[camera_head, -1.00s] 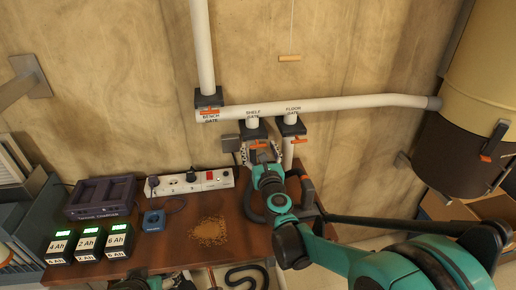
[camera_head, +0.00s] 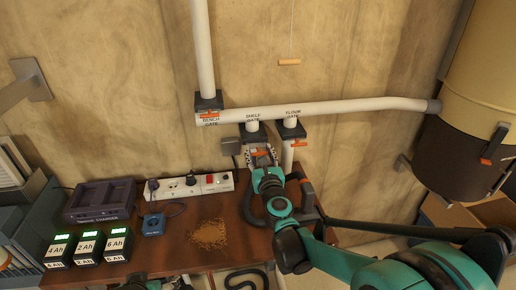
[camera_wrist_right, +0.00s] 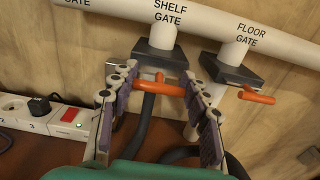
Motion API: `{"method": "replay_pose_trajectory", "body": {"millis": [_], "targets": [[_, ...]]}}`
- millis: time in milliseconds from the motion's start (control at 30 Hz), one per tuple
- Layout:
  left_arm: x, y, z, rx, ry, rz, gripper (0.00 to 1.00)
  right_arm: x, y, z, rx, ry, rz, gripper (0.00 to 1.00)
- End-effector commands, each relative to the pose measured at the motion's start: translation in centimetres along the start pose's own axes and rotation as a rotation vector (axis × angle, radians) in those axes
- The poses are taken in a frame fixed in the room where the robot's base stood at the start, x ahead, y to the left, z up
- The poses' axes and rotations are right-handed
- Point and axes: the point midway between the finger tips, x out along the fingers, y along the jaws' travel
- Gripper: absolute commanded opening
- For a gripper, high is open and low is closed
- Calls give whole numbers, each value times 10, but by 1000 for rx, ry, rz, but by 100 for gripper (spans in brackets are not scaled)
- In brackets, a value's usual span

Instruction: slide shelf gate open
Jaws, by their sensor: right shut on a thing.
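The shelf gate (camera_head: 253,134) is a dark block under the white horizontal pipe, labelled SHELF GATE. It also shows in the right wrist view (camera_wrist_right: 155,57). Its orange handle (camera_wrist_right: 160,86) sticks out in front of the block and lies between my right fingers. My right gripper (camera_head: 262,155) is shut on this handle; in the right wrist view its pads (camera_wrist_right: 161,92) flank the handle's two ends.
The floor gate (camera_head: 292,131) with its own orange handle (camera_wrist_right: 256,96) is close on the right. The bench gate (camera_head: 209,104) is to the left. A power strip (camera_head: 194,186), chargers and a sawdust pile (camera_head: 208,233) are on the bench. A grey hose hangs below the shelf gate.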

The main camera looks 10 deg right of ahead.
Motion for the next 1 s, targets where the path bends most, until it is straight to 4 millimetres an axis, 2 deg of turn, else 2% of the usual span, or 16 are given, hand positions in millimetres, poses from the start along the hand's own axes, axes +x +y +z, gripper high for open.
{"method": "replay_pose_trajectory", "body": {"millis": [100, 200, 500, 533, 600, 900, 1000], "targets": [[-4, 0, -3, 0, 0, 0, 69, -24, 0, 1, 0, 0, 1, 0], [-5, 0, -4, 0, 0, 0, 69, -34, 0, 1, 0, 0, 0, 0], [-4, 0, -3, 0, 0, 0, 69, -37, 0, -1, 0, 0, 0, 0], [-4, 0, -3, 0, 0, 0, 69, -37, 0, -1, 0, 0, 0, 52], [-4, 0, -3, 0, 0, 0, 69, -37, 0, -1, 0, 0, 1, 69], [-5, 0, -3, 0, 0, 0, 69, -36, 0, 0, 0, 0, 0, 69], [-5, 0, -3, 0, 0, 0, 69, -42, 0, 0, 0, 0, 0, 69]]}}
